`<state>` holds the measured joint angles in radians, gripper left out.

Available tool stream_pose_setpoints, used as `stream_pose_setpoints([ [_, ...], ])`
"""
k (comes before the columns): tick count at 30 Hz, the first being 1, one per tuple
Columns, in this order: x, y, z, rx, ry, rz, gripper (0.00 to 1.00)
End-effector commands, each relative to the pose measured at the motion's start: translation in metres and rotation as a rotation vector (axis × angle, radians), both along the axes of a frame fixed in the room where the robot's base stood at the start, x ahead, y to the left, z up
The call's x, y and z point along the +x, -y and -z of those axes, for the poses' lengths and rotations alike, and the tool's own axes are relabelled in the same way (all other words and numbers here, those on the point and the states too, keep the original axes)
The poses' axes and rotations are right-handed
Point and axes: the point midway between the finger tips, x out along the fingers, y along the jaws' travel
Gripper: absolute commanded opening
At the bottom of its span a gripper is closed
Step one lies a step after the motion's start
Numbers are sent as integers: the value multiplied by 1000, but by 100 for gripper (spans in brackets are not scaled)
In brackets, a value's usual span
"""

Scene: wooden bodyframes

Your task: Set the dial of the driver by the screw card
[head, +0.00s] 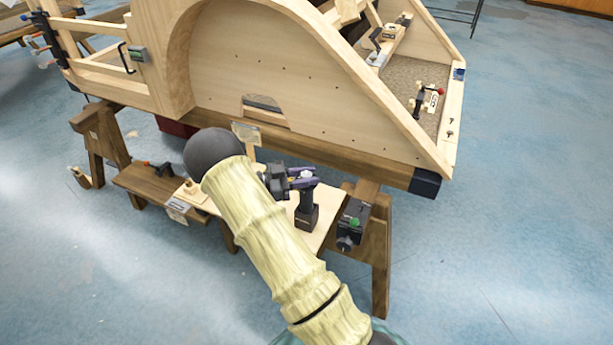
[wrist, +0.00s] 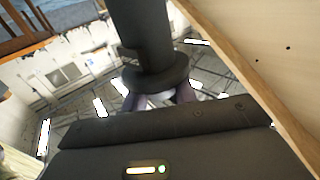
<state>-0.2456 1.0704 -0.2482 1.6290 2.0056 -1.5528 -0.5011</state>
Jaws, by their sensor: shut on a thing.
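The driver (head: 306,208) is dark and stands upright on its battery base on a pale board below the wooden frame. My gripper (head: 301,178) is at its top, with purple-grey fingers on either side of it. In the wrist view a dark cylinder with a wider collar (wrist: 155,78) stands between my fingers, partly hidden behind my gripper's dark body. The jaws are shut on this part of the driver. The dial's marks are not readable. A small card (head: 245,132) stands on a post left of the driver; its print is too small to read, so I cannot tell if it is the screw card.
The pale board (head: 320,231) rests by a brown trestle (head: 378,255). A black device with a green part (head: 354,221) is right of the driver. The wooden body (head: 285,70) rises close behind. Another label (head: 178,206) hangs at the low shelf (head: 140,183). Open blue floor lies around.

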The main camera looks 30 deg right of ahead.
Motion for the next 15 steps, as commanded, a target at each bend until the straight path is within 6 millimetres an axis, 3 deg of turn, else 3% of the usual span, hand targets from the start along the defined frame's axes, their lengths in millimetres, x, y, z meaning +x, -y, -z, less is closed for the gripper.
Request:
stream_pose_setpoints([
  [3,0,1,0,-2,-1,1,5],
  [4,0,1,0,-2,-1,1,34],
  [6,0,1,0,-2,-1,0,47],
  [15,0,0,0,-1,0,-1,49],
])
